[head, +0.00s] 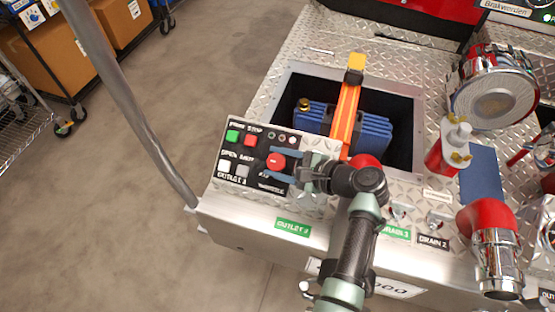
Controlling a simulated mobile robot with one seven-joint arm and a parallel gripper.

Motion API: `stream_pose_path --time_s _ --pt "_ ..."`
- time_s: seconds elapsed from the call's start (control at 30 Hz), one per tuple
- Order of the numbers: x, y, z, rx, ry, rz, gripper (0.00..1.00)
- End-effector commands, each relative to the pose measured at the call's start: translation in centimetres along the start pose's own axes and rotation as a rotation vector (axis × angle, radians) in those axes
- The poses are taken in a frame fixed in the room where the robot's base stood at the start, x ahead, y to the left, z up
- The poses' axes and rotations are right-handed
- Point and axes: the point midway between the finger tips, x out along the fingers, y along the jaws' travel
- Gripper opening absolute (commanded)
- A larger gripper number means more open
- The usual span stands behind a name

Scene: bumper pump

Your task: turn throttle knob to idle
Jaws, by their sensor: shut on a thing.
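The control panel (227,160) is a black plate on the bumper deck with green, red, white and grey buttons and small indicators. The throttle knob (275,161) is a round red knob at the panel's lower right, with a white label below it that seems to read throttle. My gripper (275,164) comes in from the right, its two bluish fingers above and below the knob in the picture. It is shut on the throttle knob. Any pointer or scale marks on the knob are too small or hidden to read.
A recessed bin (405,120) behind the panel holds a folded blue hose (375,133) under an orange strap (346,115). Chrome fittings (495,95) and a red elbow pipe (488,218) stand at right. A grey rail (130,105) rises at left. Open floor lies left.

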Motion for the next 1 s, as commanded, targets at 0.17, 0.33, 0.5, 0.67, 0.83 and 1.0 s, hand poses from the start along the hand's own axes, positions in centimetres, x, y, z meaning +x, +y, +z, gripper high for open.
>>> stream_pose_path --time_s 0.17,0.33,0.5,0.67,0.83,1.0 --pt "0.05 -0.23 -0.02 -0.091 -0.008 0.145 0.00" --pt "0.13 -0.23 -0.09 -0.174 -0.014 0.283 0.00" --pt "0.23 -0.15 -0.13 -0.252 -0.021 0.414 0.00" --pt "0.25 -0.11 -0.16 -0.314 -0.026 0.517 0.00" --pt "0.26 -0.06 -0.10 -0.363 -0.031 0.602 0.00" --pt "0.21 -0.08 -0.06 -0.394 -0.033 0.655 0.00"
